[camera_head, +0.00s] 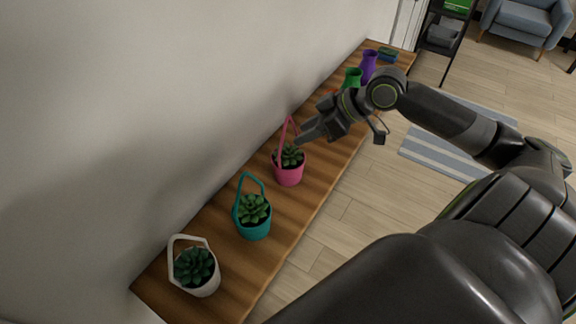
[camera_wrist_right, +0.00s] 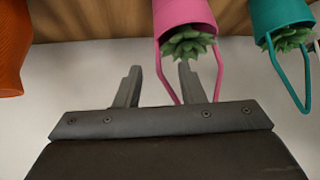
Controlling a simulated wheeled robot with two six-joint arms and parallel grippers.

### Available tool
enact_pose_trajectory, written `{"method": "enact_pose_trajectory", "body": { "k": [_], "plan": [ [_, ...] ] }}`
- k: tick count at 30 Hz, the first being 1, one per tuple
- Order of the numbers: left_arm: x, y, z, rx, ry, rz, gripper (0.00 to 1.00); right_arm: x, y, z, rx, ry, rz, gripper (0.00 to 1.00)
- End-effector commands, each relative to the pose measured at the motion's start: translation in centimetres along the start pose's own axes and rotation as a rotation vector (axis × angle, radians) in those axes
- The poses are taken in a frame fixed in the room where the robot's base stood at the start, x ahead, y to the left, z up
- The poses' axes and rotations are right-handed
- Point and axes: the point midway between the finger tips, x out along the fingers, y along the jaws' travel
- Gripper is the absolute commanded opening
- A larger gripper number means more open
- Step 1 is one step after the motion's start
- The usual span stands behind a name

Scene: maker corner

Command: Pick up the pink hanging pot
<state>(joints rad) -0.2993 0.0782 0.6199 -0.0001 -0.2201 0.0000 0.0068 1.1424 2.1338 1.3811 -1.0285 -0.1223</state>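The pink hanging pot (camera_head: 290,176) stands upright on the wooden shelf, a green succulent inside and its pink handle raised. My right gripper (camera_head: 305,131) is open and empty beside the top of that handle, over the shelf. In the right wrist view, which shows the scene upside down, the pink pot (camera_wrist_right: 181,14) is beyond the fingers of the right gripper (camera_wrist_right: 160,76). One side of the handle appears between the two fingers, and one finger overlaps the handle's loop; I cannot tell whether they touch. My left gripper is not in view.
A teal hanging pot (camera_head: 254,228) and a white one (camera_head: 206,285) stand on the wooden shelf (camera_head: 222,232), nearer than the pink pot. Green (camera_head: 351,78) and purple (camera_head: 369,66) vases stand farther along. An orange object (camera_wrist_right: 12,50) shows in the wrist view. The wall borders the shelf.

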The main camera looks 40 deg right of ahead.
Motion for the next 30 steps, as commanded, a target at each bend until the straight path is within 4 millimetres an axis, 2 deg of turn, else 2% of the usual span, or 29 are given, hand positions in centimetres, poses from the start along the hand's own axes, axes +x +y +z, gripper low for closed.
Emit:
{"method": "enact_pose_trajectory", "body": {
  "k": [7,21,30],
  "plan": [
    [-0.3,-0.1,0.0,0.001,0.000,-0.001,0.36,0.9,-0.1,-0.1,0.001,0.003,-0.002,0.36],
    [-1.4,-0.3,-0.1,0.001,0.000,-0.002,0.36,4.6,-0.1,-0.3,0.002,0.001,-0.002,0.36],
    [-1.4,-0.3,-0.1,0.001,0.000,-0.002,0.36,5.3,0.0,-0.2,-0.001,-0.001,0.000,0.36]
  ]
}}
